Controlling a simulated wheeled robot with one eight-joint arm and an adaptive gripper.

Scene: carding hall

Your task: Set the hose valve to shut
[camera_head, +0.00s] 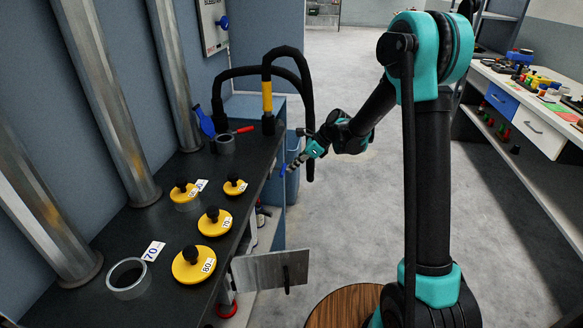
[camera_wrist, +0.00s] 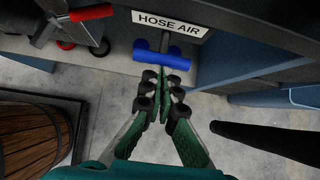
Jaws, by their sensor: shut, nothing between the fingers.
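The hose valve's blue handle (camera_wrist: 162,57) lies crosswise in the wrist view, just under the white HOSE AIR label (camera_wrist: 171,23) on the dark bench front. A grey stem shows between label and handle. In the head view the blue handle (camera_head: 283,170) shows small beside the bench's far right end. My gripper (camera_wrist: 162,75) is shut and empty, its fingertips pointing at the middle of the handle. They appear very near it; I cannot tell whether they touch. In the head view my gripper (camera_head: 296,164) is just right of the handle.
A red-handled fitting (camera_wrist: 92,13) is at the wrist view's upper left. A wooden barrel (camera_head: 345,305) stands below my arm. A grey door (camera_head: 268,271) stands out from the bench front. Black hoses (camera_head: 307,95) arch behind my gripper.

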